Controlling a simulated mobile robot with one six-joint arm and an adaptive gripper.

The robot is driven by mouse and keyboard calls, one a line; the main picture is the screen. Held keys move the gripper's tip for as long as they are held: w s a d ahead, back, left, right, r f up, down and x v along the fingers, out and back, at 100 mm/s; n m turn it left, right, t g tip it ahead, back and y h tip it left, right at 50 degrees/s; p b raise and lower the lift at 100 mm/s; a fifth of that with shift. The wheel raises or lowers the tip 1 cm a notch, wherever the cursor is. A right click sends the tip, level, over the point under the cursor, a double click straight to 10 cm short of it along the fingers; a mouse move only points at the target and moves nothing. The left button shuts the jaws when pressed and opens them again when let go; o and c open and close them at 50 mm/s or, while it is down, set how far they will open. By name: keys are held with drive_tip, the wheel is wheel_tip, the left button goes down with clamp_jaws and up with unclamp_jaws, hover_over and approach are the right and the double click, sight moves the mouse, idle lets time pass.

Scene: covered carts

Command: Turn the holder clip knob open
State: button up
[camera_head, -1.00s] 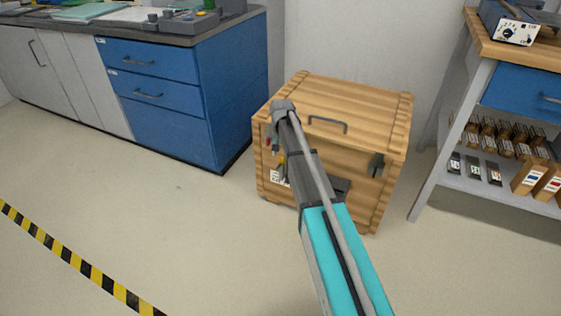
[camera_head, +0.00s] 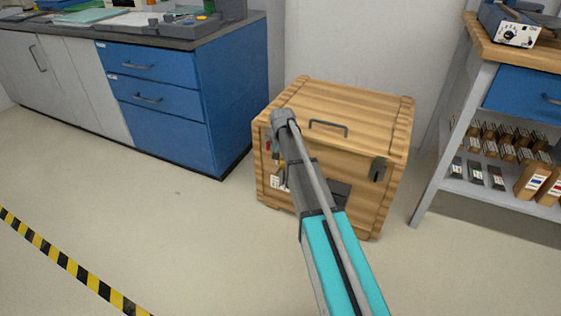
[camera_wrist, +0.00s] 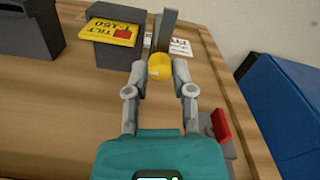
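The holder clip knob (camera_wrist: 159,66) is a small round yellow knob on the wooden crate's front, in the upper middle of the wrist view. My gripper (camera_wrist: 160,70) has one grey fingertip on each side of it, and both tips appear to touch it. A grey plate stands just beyond the knob. Beside it on the left is a dark holder (camera_wrist: 118,50) with a yellow card (camera_wrist: 108,32) marked TILT T-150.
The wooden crate (camera_head: 375,110) has a dark handle (camera_head: 328,124) on its lid. A red-handled part (camera_wrist: 221,125) sits to the right of my fingers. A blue cabinet (camera_head: 235,90) stands left of the crate, a shelf bench (camera_head: 455,130) right. The floor in front is clear.

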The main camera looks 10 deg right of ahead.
clamp_jaws()
drive_tip(key=shift+n, duration=0.6)
drive_tip(key=o, duration=0.7)
unclamp_jaws()
drive_tip(key=shift+c, duration=0.2)
